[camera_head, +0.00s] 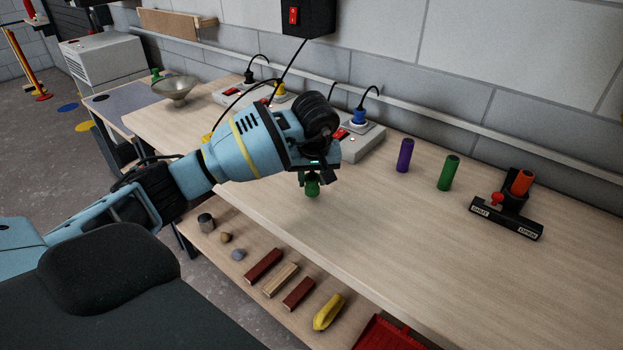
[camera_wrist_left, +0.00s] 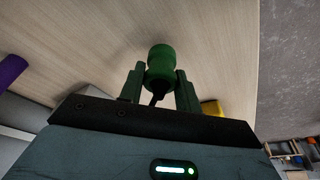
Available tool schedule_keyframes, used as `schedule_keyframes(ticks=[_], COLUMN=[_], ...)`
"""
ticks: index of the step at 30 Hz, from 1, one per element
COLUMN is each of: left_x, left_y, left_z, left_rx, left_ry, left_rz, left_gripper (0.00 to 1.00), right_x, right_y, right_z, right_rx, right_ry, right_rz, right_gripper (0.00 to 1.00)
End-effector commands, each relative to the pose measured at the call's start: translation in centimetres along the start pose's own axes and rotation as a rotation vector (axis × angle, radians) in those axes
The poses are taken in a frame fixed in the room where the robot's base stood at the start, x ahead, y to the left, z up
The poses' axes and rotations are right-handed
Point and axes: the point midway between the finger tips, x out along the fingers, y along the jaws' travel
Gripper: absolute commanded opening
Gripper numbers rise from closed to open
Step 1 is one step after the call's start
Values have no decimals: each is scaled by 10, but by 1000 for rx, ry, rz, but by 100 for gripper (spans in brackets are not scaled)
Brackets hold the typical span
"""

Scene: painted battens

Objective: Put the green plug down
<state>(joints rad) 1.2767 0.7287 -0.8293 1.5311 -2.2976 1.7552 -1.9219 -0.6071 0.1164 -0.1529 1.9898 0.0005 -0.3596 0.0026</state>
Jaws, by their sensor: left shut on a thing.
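The green plug (camera_head: 312,189) hangs below my left gripper (camera_head: 309,178) in the head view, over the wooden workbench (camera_head: 400,225). In the left wrist view the plug (camera_wrist_left: 161,66) sits between the two fingers of my left gripper (camera_wrist_left: 159,88), which is shut on it. A dark cord end shows below the plug there. I cannot tell whether the plug touches the bench top. My right gripper is not in view.
A socket box with a blue plug (camera_head: 359,117) stands behind my left gripper. The bench's front middle is clear. A lower shelf holds painted battens (camera_head: 263,265).

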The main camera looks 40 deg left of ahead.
Motion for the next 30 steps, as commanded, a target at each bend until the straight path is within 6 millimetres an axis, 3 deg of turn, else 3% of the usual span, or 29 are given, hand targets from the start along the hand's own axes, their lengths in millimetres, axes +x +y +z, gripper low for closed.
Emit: schedule_keyframes(ticks=[27, 28, 30], left_x=[19, 19, 19], left_y=[0, 0, 0], left_z=[5, 5, 5], left_rx=[-2, -2, -2], left_ry=[1, 1, 1], left_rz=[2, 2, 2], left_gripper=[6, 37, 46], right_x=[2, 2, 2], right_y=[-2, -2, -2], right_z=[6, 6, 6], right_rx=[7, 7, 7], right_ry=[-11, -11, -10], right_rz=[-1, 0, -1], right_gripper=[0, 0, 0])
